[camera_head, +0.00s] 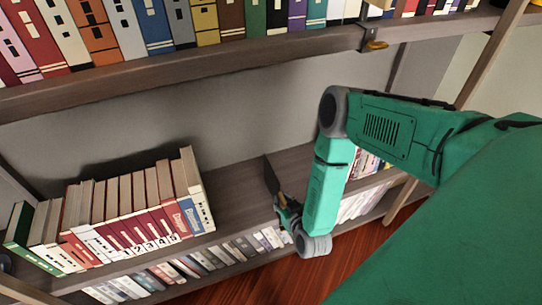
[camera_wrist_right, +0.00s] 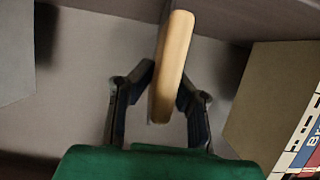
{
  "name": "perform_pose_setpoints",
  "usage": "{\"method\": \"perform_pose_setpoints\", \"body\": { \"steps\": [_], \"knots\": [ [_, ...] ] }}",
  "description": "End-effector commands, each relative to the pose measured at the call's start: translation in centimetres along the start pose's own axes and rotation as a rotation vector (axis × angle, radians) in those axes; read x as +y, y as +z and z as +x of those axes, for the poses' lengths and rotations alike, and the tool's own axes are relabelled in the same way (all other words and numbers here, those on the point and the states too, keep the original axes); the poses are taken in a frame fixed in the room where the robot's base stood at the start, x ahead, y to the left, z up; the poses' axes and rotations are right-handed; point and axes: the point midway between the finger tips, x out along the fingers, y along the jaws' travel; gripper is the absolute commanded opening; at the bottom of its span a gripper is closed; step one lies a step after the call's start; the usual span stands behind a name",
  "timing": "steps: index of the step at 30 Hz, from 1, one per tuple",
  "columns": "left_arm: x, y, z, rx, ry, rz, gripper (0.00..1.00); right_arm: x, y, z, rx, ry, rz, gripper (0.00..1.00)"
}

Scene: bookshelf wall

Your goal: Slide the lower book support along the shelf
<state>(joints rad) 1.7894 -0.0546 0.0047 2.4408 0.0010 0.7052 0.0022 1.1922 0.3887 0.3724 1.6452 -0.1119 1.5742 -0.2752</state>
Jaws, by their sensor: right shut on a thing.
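The lower book support shows in the right wrist view as a tan wooden handle (camera_wrist_right: 173,60) running up from between my fingers. My right gripper (camera_wrist_right: 163,92) is shut on this handle, one finger on each side. In the head view my right gripper (camera_head: 287,212) is at the front edge of the lower shelf (camera_head: 235,195), right of the book row. The gripper and arm hide most of the handle there. My left gripper is not in view.
A row of books (camera_head: 125,210) stands at the left of the lower shelf, with bare shelf between it and my gripper. More books (camera_head: 215,258) stand below.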

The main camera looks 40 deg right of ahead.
Motion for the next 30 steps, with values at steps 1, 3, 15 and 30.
{"method": "perform_pose_setpoints", "body": {
  "steps": [1,3,15,30],
  "knots": [
    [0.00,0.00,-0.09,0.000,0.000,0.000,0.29,0.46,-0.03,0.03,0.001,0.002,-0.001,0.00],
    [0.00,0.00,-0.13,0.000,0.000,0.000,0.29,0.85,-0.01,0.04,0.001,0.001,-0.002,0.00],
    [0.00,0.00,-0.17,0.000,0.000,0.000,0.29,1.38,0.05,0.07,0.000,0.001,-0.001,0.00],
    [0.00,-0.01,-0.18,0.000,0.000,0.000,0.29,1.31,0.03,-0.03,0.000,0.000,0.000,0.33]
  ]
}}
